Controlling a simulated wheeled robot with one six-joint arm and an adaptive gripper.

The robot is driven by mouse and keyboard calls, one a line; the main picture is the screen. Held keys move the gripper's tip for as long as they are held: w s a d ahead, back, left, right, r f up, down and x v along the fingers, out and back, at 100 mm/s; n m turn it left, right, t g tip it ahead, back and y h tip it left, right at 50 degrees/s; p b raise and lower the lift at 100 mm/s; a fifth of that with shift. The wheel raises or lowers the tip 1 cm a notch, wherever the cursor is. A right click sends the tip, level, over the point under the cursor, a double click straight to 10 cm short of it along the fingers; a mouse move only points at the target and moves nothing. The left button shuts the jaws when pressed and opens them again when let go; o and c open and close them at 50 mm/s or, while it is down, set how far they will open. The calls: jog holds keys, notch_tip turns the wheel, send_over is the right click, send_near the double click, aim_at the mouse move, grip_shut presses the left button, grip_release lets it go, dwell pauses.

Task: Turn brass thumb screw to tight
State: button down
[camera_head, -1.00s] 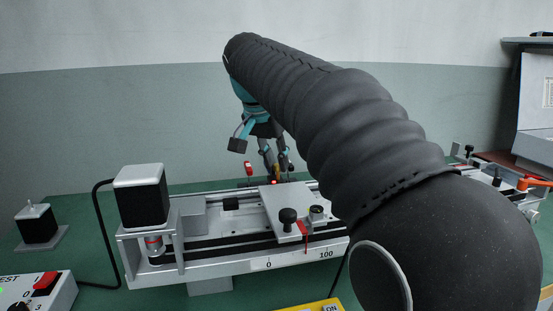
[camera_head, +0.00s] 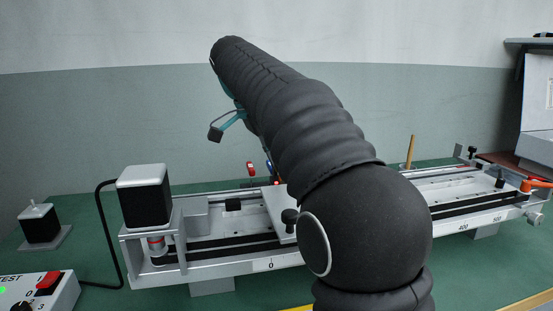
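No brass thumb screw can be made out; my arm covers the middle of the gantry. The gantry (camera_head: 215,265) is a long silver rail across the green bench. Its pale carriage plate (camera_head: 277,205) is near the 0 mark, with a black knob (camera_head: 289,216) beside my arm's edge. The plate's right part is hidden. Of my arm's end, only a teal wrist part with a small dark block (camera_head: 216,134) shows, above and behind the rail. My gripper's fingers are hidden behind the arm, so their opening and any contact cannot be seen.
A black motor with a white top (camera_head: 144,195) stands at the rail's left end. A test box (camera_head: 40,290) and a small motor (camera_head: 40,226) are at left. An orange lever (camera_head: 538,184) is at the rail's right end. A thin tan rod (camera_head: 410,151) stands upright behind the rail.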

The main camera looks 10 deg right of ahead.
dwell(0.5)
jog(key=c, duration=1)
grip_release()
